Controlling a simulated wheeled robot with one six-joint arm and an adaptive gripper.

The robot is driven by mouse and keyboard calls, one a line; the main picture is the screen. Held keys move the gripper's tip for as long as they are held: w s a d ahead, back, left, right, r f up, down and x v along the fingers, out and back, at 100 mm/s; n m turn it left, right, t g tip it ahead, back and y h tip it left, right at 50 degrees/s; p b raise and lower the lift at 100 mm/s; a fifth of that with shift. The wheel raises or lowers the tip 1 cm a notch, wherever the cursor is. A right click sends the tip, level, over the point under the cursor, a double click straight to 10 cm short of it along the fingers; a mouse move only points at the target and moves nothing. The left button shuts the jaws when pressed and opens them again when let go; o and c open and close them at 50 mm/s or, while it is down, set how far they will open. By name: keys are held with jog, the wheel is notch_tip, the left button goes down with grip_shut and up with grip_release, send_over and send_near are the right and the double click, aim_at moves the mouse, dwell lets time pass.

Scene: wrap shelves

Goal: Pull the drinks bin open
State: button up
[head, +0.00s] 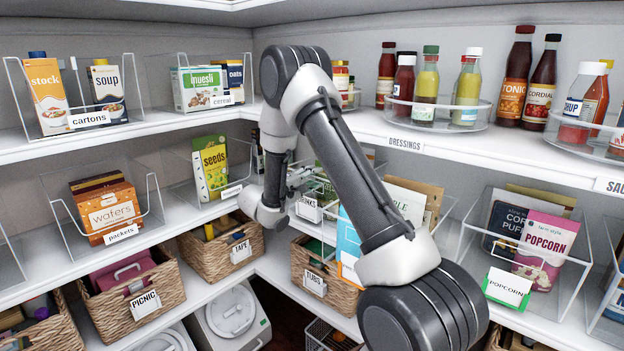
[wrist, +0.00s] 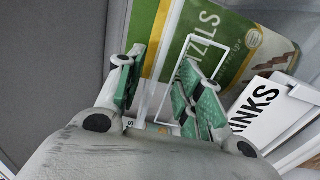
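The drinks bin is a clear bin on the middle shelf near the corner. Its white label (head: 308,210), partly covered by my arm, reads "NKS" in the head view. In the wrist view the label (wrist: 268,108) reads "INKS" and sits right of my fingers. My gripper (wrist: 162,60) is open, its green-padded fingers apart on either side of a thin white-edged part that looks like the bin's rim or handle. I cannot tell whether either finger touches it. In the head view my gripper (head: 292,182) is at the bin's front, small and partly hidden by my wrist.
A green packet (wrist: 225,40) stands behind my fingers. Wicker baskets labelled tape (head: 215,255) and tubs (head: 325,290) stand below. A clear popcorn bin (head: 470,225) is to the right. The dressings shelf (head: 440,140) runs above, and my forearm passes in front of it.

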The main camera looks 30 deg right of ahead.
grip_shut()
jog(key=shift+a, duration=0.1)
jog(key=v, duration=1.6)
jog(key=shift+s+a, duration=0.1)
jog(key=shift+a, duration=0.05)
jog(key=shift+o, duration=0.9)
grip_release()
jog(key=v, duration=1.2)
